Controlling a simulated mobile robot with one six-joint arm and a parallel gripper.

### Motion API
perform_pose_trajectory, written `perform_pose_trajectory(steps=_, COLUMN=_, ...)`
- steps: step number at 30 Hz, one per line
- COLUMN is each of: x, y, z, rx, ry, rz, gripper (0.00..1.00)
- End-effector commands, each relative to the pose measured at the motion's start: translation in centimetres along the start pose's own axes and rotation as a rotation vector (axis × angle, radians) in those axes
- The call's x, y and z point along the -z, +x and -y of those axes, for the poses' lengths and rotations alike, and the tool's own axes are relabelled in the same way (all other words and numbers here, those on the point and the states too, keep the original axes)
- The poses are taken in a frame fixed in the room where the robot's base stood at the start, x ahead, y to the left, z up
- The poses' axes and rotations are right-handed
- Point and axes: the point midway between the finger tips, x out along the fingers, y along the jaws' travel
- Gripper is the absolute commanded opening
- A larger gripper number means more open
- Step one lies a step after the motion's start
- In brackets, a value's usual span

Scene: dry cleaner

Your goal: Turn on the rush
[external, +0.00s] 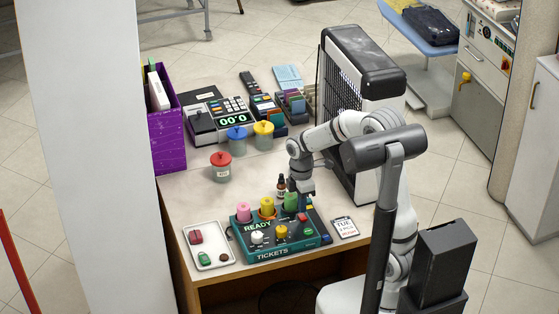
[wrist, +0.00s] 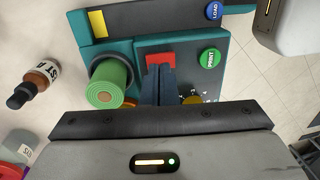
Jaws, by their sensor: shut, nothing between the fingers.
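The teal ticket machine (external: 262,256), lettered TICKETS and READY, stands at the desk's front. In the wrist view its dark panel (wrist: 182,48) carries a red rectangular switch-like part (wrist: 160,59). I cannot read any "rush" label, nor tell which way the red part is set. My gripper (external: 303,206) is over the right rear of the machine, pointing down. In the wrist view my gripper (wrist: 158,72) is shut and empty, its tips overlapping the red part's near edge. I cannot tell whether they touch it. A yellow knob (wrist: 193,101) is partly hidden by my gripper.
A green roll (wrist: 110,80) stands close beside my fingers. A blue LOAD button (wrist: 214,11) and a green PRINT button (wrist: 210,59) are on the other side. A dropper bottle (wrist: 38,78) stands near the machine. A white tray (external: 217,262) lies left of it.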

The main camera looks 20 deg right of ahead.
Motion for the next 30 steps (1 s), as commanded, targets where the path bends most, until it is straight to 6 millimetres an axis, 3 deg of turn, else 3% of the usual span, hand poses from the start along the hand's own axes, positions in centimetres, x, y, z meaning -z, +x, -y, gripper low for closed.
perform_pose_trajectory(steps=1, x=0.0, y=-1.6, z=0.1, rx=-0.001, ry=0.000, rz=0.000, gripper=0.00)
perform_pose_trajectory(steps=15, x=0.0, y=-10.7, z=-0.1, rx=-0.004, ry=0.000, rz=-0.002, gripper=0.00)
perform_pose_trajectory(steps=21, x=0.0, y=-12.1, z=0.0, rx=-0.001, ry=0.000, rz=0.000, gripper=0.00)
perform_pose_trajectory(steps=30, x=0.0, y=-12.2, z=0.0, rx=0.000, ry=0.000, rz=0.000, gripper=0.00)
